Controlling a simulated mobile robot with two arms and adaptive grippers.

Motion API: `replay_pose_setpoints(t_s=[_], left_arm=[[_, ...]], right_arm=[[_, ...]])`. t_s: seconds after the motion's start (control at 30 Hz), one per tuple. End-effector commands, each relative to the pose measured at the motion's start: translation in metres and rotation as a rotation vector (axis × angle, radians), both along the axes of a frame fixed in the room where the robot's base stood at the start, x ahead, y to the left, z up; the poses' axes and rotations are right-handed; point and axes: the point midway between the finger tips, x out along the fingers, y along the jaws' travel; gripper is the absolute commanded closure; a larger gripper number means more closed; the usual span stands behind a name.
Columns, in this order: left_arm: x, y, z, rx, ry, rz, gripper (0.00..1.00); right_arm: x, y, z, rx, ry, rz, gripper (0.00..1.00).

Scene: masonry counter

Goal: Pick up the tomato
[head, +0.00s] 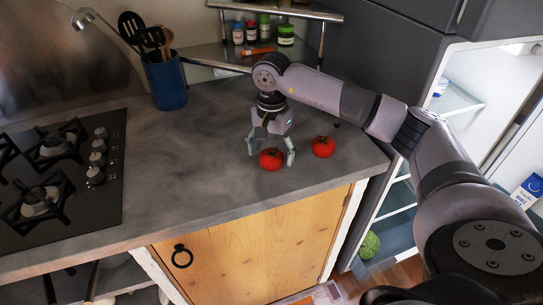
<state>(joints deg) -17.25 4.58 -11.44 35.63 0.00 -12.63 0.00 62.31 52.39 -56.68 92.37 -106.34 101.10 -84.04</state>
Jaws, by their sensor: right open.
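Two red tomatoes lie on the grey counter (190,190). One tomato (271,160) is at my right gripper (271,159), which points down over it. The gripper's fingers are spread apart, one to the left of this tomato and one to its right. I cannot tell whether either finger touches it. The other tomato (323,147) lies a little to the right, apart from the gripper. My left gripper is not in view.
A blue utensil pot (166,84) stands at the back. A stove (60,175) is at left. A shelf with several jars (286,36) is behind my gripper. An open fridge (455,98) is at right. The counter between stove and gripper is clear.

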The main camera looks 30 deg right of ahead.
Motion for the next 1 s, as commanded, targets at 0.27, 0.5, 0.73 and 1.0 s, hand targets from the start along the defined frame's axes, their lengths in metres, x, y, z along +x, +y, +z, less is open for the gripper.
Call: replay_pose_setpoints(t_s=[0.27, 0.5, 0.73, 1.0], left_arm=[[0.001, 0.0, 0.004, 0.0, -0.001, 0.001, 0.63], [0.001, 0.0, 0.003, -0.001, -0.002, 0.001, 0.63], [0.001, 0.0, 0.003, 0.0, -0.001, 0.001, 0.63], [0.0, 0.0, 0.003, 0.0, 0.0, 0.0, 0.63]], right_arm=[[0.001, 0.0, -0.018, 0.001, -0.002, 0.0, 0.24], [0.001, 0.0, -0.017, 0.001, -0.002, 0.0, 0.31], [0.001, 0.001, -0.017, 0.001, -0.002, 0.0, 0.46], [0.001, 0.001, -0.017, 0.001, -0.002, 0.0, 0.64]])
